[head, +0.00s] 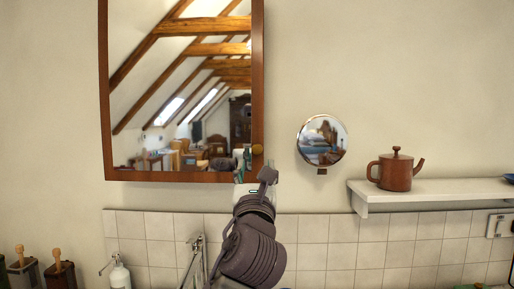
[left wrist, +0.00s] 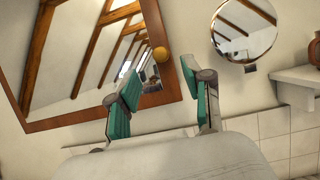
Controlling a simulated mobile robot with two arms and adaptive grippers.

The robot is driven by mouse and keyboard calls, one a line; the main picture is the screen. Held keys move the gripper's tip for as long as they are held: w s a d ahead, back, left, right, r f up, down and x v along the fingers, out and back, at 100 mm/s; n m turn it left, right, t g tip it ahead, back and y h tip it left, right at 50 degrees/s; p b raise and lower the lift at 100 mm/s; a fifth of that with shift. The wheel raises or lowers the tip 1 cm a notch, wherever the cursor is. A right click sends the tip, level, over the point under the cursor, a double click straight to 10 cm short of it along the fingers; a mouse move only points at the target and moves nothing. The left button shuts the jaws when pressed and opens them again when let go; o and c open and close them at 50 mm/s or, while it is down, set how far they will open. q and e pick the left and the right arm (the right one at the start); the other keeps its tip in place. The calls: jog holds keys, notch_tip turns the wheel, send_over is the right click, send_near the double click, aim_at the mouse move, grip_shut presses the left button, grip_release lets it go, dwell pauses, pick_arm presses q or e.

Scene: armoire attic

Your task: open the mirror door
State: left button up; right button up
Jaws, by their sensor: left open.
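The mirror door (head: 182,90) is a tall mirror in a brown wooden frame on the wall, and it looks shut. Its round yellow-brown knob (head: 257,150) sits low on the right side of the frame. The mirror door (left wrist: 95,65) and the knob (left wrist: 160,53) also show in the left wrist view. My left gripper (head: 254,166) is just below the knob, with its fingers pointing up at it. In the left wrist view my left gripper (left wrist: 159,74) is open, its teal-padded fingers apart and empty, with the knob showing between and beyond the tips. My right gripper is not seen.
A small round mirror (head: 321,140) is on the wall to the right. A white shelf (head: 440,193) with a brown teapot (head: 396,171) is further right. A tap (head: 196,250), a white bottle (head: 120,274) and dark containers (head: 60,275) stand below. The wall between the mirrors is clear.

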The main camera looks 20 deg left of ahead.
aim_at(257, 150)
pick_arm(q)
jog(key=p+x, duration=0.1)
jog(key=x, duration=0.7)
jog(key=shift+f, duration=0.1)
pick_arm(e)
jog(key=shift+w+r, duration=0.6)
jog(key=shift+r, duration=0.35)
pick_arm(q)
jog(key=shift+c, duration=0.3)
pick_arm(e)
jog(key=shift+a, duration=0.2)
pick_arm(q)
grip_shut()
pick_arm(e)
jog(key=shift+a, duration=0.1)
